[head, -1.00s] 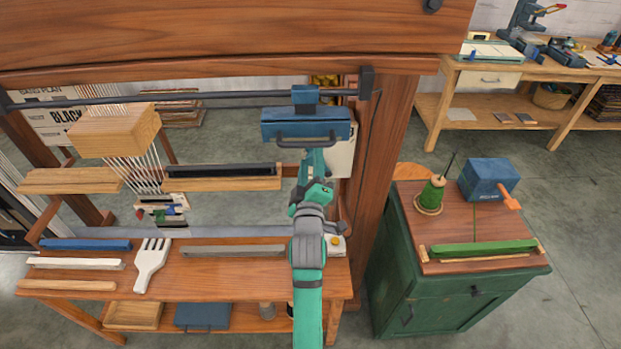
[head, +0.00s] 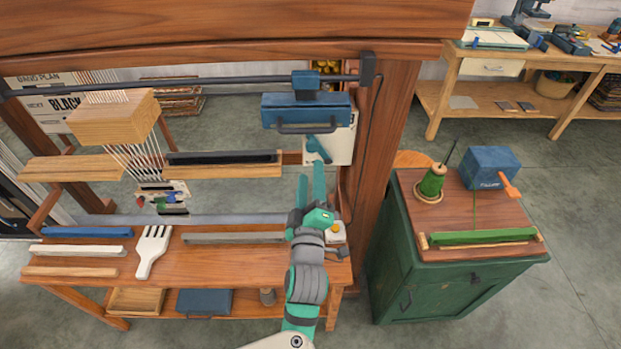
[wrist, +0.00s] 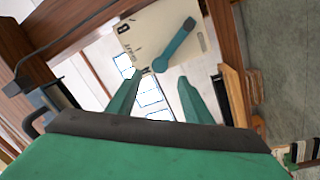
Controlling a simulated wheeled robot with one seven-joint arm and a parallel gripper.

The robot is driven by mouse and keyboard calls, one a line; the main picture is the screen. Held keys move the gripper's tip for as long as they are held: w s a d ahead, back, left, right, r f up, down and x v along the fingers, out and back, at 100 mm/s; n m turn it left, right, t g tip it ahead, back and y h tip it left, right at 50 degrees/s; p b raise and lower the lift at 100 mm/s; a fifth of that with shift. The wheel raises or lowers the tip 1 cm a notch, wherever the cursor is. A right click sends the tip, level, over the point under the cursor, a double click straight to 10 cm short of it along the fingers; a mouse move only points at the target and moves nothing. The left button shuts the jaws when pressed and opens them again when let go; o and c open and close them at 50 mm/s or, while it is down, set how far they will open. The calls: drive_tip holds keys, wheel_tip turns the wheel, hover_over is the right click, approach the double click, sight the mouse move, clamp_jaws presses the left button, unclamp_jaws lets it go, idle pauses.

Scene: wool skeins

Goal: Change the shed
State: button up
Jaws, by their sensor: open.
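A pale plate (head: 343,143) with a teal lever (head: 318,150) hangs below the blue box on the loom's right side. I cannot tell which end is the pivot.
The blue box (head: 306,112) with a dark handle hangs from a dark rail above. The loom's right post (head: 384,170) stands close by. A white fork-like beater (head: 153,250) lies on the front board. A green cabinet (head: 440,285) stands to the right.

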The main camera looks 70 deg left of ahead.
idle(0.4)
drive_tip(key=w+d+f+m+t+h, duration=0.25)
drive_tip(key=d+f+m, duration=0.2)
drive_tip(key=d, duration=0.35)
drive_tip(key=w+d+f+m+t+h, duration=0.25)
drive_tip(key=d+f+m, duration=0.2)
drive_tip(key=d, duration=0.45)
drive_tip(key=w+d+f+m+t+h, duration=0.2)
drive_tip(key=d+f+m+h, duration=0.25)
drive_tip(key=d, duration=0.35)
drive_tip(key=s+d+f+m+h, duration=0.1)
drive_tip(key=s+d+m+h, duration=0.3)
drive_tip(key=d, duration=0.9)
drive_tip(key=s+d+f+m+h, duration=0.2)
drive_tip(key=s+d+m+h, duration=0.2)
drive_tip(key=s+d+m, duration=0.3)
drive_tip(key=s+d, duration=0.3)
drive_tip(key=d, duration=0.2)
drive_tip(key=shift+d+f+t, duration=0.25)
drive_tip(key=shift+d+t, duration=0.15)
drive_tip(key=c, duration=0.4)
drive_tip(key=shift+w+a, duration=0.1)
drive_tip(key=shift+a, duration=0.05)
